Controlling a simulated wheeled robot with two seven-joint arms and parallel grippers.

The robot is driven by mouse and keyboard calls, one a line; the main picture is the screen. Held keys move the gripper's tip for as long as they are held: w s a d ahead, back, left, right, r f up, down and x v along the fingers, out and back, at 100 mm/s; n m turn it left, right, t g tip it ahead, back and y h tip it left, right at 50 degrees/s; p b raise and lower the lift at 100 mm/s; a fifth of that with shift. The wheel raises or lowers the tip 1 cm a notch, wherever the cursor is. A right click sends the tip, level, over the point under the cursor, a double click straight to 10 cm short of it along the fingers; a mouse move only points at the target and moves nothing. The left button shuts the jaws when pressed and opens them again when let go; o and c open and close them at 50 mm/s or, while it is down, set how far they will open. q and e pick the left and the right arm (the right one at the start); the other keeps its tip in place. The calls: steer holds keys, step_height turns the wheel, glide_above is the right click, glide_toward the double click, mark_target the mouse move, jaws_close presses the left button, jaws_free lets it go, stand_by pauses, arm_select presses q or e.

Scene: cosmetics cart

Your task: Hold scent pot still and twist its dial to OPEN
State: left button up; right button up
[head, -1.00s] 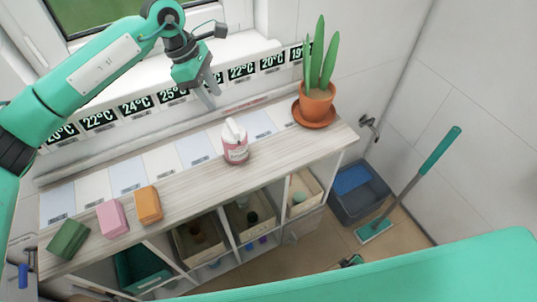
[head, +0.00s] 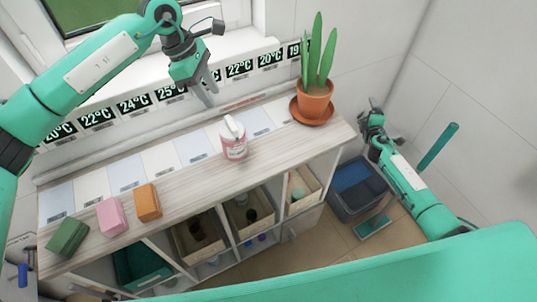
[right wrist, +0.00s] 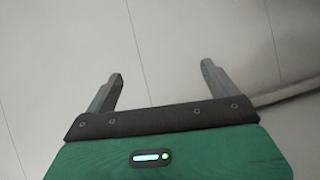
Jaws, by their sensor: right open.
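I cannot make out a dial or an OPEN mark on anything. A pink bottle with a white top and a label (head: 234,143) stands upright on the shelf top; I cannot tell whether it is the scent pot. My left gripper (head: 210,90) hangs above the back of the shelf, behind and left of the bottle, touching nothing I can see; its jaw gap is unclear. My right gripper (head: 371,103) is beyond the shelf's right end, near the wall. The right wrist view shows its fingers (right wrist: 161,75) apart and empty, facing plain wall panels.
The wooden shelf top (head: 180,185) carries green (head: 68,238), pink (head: 111,216) and orange (head: 148,202) blocks at left and a potted plant (head: 315,99) at right. Bins with dark items sit below. A blue-grey tub (head: 362,208) stands on the floor near my right arm.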

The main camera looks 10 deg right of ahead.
steer(key=w+r+n+t, duration=0.2)
steer(key=w+r, duration=0.2)
steer(key=r, duration=0.7)
steer(key=s+a+r+n+t+y, duration=0.2)
steer(key=a+r+n+y, duration=0.35)
steer(key=r, duration=0.65)
steer(key=s+a+r+n+t+y, duration=0.1)
steer(key=a+r+n+t+y, duration=0.15)
steer(key=a+r+n, duration=0.6)
steer(key=n+g+y, duration=0.9)
steer(key=n, duration=0.5)
glide_toward(228, 132)
steer(key=d+f, duration=0.2)
steer(key=shift+s+d+f, duration=0.15)
steer(key=shift+d+f, duration=0.15)
steer(key=shift+a, duration=0.2)
steer(key=x, duration=1.3)
steer(key=shift+w+a, duration=0.15)
steer(key=shift+w, duration=0.1)
